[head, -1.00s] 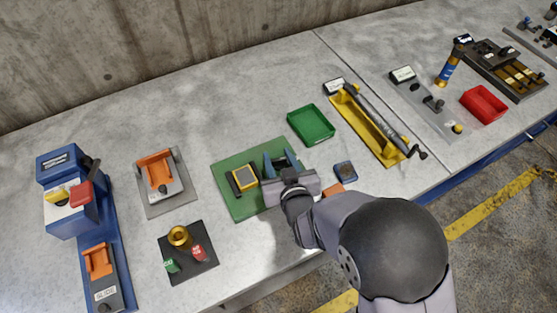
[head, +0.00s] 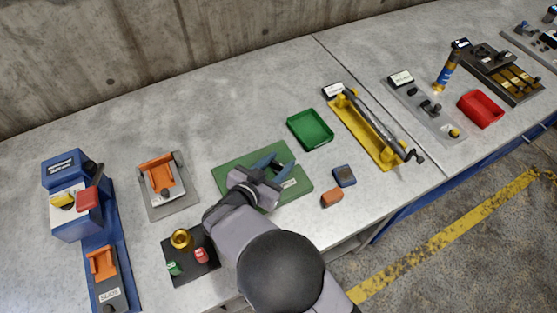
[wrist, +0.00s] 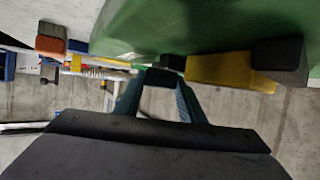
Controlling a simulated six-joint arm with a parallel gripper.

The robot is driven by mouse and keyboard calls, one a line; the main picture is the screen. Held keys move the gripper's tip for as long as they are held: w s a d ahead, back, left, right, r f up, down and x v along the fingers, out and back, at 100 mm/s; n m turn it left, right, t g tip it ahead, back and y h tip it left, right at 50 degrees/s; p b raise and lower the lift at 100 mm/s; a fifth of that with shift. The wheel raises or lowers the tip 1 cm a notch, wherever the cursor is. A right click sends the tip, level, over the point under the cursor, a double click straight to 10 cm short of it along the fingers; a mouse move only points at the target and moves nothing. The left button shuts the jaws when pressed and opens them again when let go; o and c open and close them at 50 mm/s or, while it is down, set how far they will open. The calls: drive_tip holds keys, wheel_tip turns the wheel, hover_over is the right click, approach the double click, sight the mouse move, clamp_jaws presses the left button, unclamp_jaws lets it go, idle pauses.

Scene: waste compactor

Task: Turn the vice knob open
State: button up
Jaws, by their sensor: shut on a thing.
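The vice stands on a green base (head: 231,160) in the middle of the bench, with a white label near its right front edge. My gripper (head: 283,162) is low over this base and covers most of the vice in the head view. In the wrist view the two teal fingers of my gripper (wrist: 158,90) close around a small dark block, which I take to be the vice knob (wrist: 158,76). A yellow block (wrist: 220,70) with a dark end piece (wrist: 280,61) shows beside it under the green base. The knob is hidden in the head view.
An orange block (head: 332,198) and a dark blue block (head: 344,176) lie right of the base. A green tray (head: 310,129) stands behind. An orange fixture (head: 161,175) and a black plate (head: 182,270) with a brass piece are left.

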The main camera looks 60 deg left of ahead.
drive_tip(key=m+h+b, duration=0.1)
drive_tip(key=m+t+h, duration=0.1)
drive_tip(key=shift+a+f+m+h+b, duration=0.1)
drive_tip(key=shift+f+m+h+b, duration=0.1)
drive_tip(key=shift+m+h+b, duration=0.15)
drive_tip(key=shift+m+t+h+b, duration=0.5)
drive_tip(key=shift+m+h+b, duration=0.3)
drive_tip(key=shift+b, duration=0.25)
drive_tip(key=shift+m+h+b, duration=0.45)
drive_tip(key=shift+h+b, duration=0.3)
drive_tip(key=shift+b, duration=0.2)
drive_tip(key=shift+r+m+h+b, duration=0.1)
drive_tip(key=shift+m+h+b, duration=0.2)
drive_tip(key=shift+b, duration=0.2)
drive_tip(key=shift+w+r+m+h+b, duration=0.1)
drive_tip(key=shift+r+m+h+b, duration=0.15)
drive_tip(key=shift+m+h+b, duration=0.25)
drive_tip(key=o, duration=1)
drive_tip(key=shift+o, duration=0.2)
drive_tip(key=shift+f, duration=0.1)
